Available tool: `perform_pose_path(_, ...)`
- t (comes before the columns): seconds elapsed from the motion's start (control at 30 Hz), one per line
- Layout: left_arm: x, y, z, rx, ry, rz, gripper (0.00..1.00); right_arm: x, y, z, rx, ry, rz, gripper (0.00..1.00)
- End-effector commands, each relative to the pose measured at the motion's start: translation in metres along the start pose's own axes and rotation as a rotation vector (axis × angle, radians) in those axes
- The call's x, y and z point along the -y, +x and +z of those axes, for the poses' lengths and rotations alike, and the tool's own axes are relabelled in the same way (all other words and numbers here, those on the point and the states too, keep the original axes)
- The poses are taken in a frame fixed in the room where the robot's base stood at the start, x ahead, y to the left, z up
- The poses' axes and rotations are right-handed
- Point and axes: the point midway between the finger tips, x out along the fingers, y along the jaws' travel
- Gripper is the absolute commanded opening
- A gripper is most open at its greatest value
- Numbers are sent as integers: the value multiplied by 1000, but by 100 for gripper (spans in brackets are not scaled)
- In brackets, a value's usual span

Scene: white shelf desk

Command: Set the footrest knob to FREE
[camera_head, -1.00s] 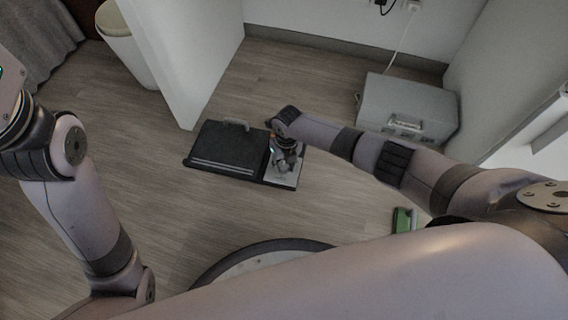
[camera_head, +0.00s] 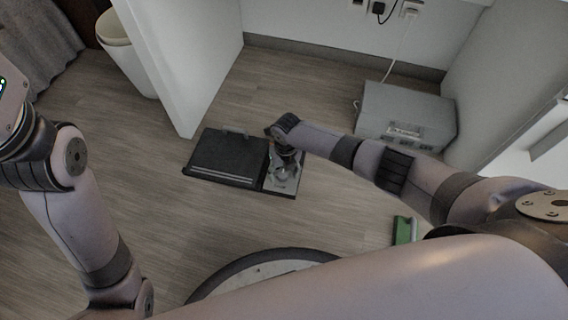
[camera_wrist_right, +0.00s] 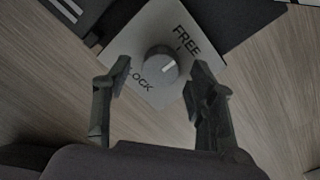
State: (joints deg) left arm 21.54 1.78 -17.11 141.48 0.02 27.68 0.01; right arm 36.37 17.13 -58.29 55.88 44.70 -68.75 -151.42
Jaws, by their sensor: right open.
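The black footrest (camera_head: 226,155) lies on the floor, with a light control plate (camera_head: 291,184) at its right end. In the right wrist view, the round grey knob (camera_wrist_right: 160,64) sits on the pale plate (camera_wrist_right: 150,20) between the words FREE, upper right, and LOCK, lower left. The knob's white mark points right and slightly up, a little below the tick by FREE. My right gripper (camera_wrist_right: 158,78) is open, one finger on each side of the knob; contact cannot be told. In the head view, my right gripper (camera_head: 285,166) hides the knob. My left gripper is out of frame.
A grey case (camera_head: 408,112) stands on the floor at right, behind my right arm. A white panel (camera_head: 185,60) stands behind the footrest, with a bin (camera_head: 125,50) to its left. A green object (camera_head: 404,229) lies at right. Floor left of the footrest is clear.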

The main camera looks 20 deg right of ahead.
Motion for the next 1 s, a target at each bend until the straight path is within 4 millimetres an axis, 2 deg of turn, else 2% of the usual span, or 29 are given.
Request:
perform_pose_path(0.17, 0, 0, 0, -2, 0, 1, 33, 1, -24, 1, 5, -1, 1, 52)
perform_pose_path(0.4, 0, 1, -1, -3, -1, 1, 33, 1, -73, 2, 6, -2, 0, 52)
perform_pose_path(0.6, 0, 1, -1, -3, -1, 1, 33, 0, -104, 0, 2, 0, 0, 52)
perform_pose_path(0.73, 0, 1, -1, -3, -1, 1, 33, 0, -113, 0, 2, -1, 0, 52)
perform_pose_path(1.0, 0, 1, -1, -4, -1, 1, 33, 0, -115, 0, 0, 0, -1, 52)
